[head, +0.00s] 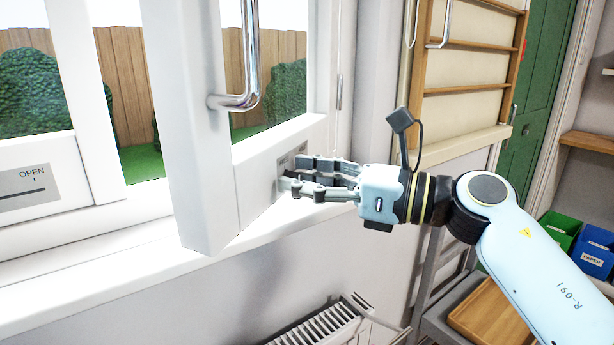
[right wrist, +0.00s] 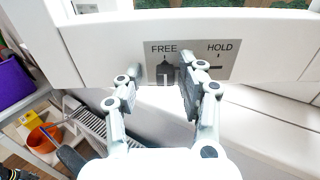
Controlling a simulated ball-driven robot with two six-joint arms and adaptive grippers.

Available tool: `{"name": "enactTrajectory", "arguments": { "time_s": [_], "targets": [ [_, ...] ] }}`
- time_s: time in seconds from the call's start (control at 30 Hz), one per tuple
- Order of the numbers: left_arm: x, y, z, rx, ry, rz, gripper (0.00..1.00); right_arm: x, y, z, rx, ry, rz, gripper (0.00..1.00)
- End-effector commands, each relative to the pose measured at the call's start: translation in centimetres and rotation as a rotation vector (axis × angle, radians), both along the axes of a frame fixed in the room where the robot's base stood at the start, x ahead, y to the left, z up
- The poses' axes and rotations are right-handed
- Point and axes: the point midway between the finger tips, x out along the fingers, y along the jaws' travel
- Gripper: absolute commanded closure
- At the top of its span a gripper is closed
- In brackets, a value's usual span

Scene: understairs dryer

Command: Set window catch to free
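The window catch is a grey plate (right wrist: 218,68) marked FREE and HOLD, low on the opened white window sash (head: 200,120). Its dark catch knob (right wrist: 165,69) is under the word FREE, at the left end of the slot in the right wrist view. My right gripper (head: 291,172) is at the plate. In the right wrist view its fingers (right wrist: 160,68) are apart, one on each side of the knob, with the right finger covering part of the slot. I cannot tell whether either finger touches the knob. In the head view the fingers hide most of the plate. My left gripper is not in view.
A chrome handle (head: 250,60) stands out from the sash above the gripper. A second plate marked OPEN (head: 30,187) is at the left. A white radiator (head: 325,325) is below the sill. Green (head: 560,228) and blue (head: 594,250) bins stand at the right.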

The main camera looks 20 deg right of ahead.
Motion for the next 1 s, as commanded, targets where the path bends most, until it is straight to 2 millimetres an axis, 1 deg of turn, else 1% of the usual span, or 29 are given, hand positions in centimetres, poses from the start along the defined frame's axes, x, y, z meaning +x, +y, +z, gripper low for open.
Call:
{"name": "enactTrajectory", "arguments": {
  "time_s": [0.27,0.37,0.47,0.7,0.8,1.0],
  "targets": [
    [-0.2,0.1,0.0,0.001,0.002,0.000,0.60,0.0,-0.1,0.0,-0.001,-0.002,-0.002,0.58],
    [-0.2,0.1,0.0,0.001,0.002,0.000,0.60,-0.4,-0.7,-0.1,-0.004,0.000,-0.002,0.58],
    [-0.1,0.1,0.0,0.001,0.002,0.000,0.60,-1.3,-1.9,-0.1,-0.008,0.000,-0.003,0.58],
    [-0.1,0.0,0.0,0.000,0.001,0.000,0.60,-4.7,-5.9,-0.2,-0.010,0.002,0.001,0.58],
    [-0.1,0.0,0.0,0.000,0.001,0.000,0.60,-5.8,-7.2,-0.1,-0.007,0.003,0.001,0.58],
    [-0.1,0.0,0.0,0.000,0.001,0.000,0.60,-7.1,-8.9,-0.1,-0.004,0.000,0.001,0.58]
  ]
}}
